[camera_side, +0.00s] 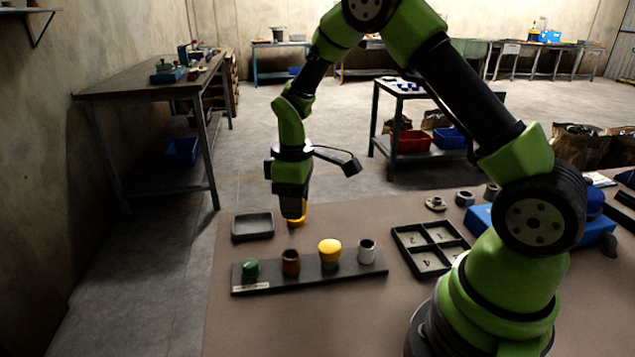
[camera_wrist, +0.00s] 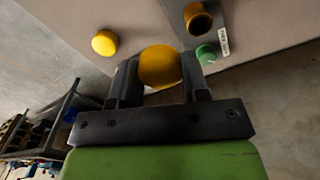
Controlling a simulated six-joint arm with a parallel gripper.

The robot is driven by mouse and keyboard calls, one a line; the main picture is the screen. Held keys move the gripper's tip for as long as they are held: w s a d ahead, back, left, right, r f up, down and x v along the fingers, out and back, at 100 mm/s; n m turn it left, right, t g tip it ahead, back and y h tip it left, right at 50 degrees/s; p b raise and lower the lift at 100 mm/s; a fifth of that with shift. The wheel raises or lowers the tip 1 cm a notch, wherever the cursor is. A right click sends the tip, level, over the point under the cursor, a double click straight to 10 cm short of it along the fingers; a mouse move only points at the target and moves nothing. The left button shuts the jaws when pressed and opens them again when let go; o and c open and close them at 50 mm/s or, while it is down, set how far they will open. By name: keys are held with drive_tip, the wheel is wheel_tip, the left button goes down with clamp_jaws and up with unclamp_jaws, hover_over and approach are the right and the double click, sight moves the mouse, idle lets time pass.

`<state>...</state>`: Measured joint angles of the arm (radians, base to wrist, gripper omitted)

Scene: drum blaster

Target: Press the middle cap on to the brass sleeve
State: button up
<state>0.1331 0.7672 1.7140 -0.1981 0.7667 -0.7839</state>
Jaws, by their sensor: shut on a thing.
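My gripper (camera_wrist: 158,84) is shut on a yellow cap (camera_wrist: 160,66), which shows between the two fingers in the wrist view. In the side view my gripper (camera_side: 293,213) hangs behind the rack, above the table and away from the sleeves. A second yellow cap (camera_wrist: 104,42) lies on the table beside it. The brass sleeve (camera_side: 290,263) stands upright on the dark rack (camera_side: 310,278), second from the left, with its top open. It also shows in the wrist view (camera_wrist: 198,18). Another yellow cap (camera_side: 329,247) sits on the grey sleeve to its right.
A green piece (camera_side: 250,269) stands at the rack's left end and a pale open sleeve (camera_side: 367,251) at its right. A dark shallow tray (camera_side: 252,226) lies behind the rack. A numbered compartment tray (camera_side: 430,248) is to the right. The table front is clear.

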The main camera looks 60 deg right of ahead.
drive_tip(key=a+n, duration=0.1)
drive_tip(key=s+a+n, duration=0.1)
drive_tip(key=a, duration=0.1)
drive_tip(key=s+a+n, duration=0.1)
drive_tip(key=shift+a+n, duration=0.3)
drive_tip(key=shift+n, duration=0.1)
drive_tip(key=shift+f, duration=2.7)
drive_tip(key=shift+f, duration=0.7)
drive_tip(key=o, duration=1)
drive_tip(key=c, duration=0.3)
drive_tip(key=shift+s+r, duration=0.1)
drive_tip(key=shift+r, duration=2.4)
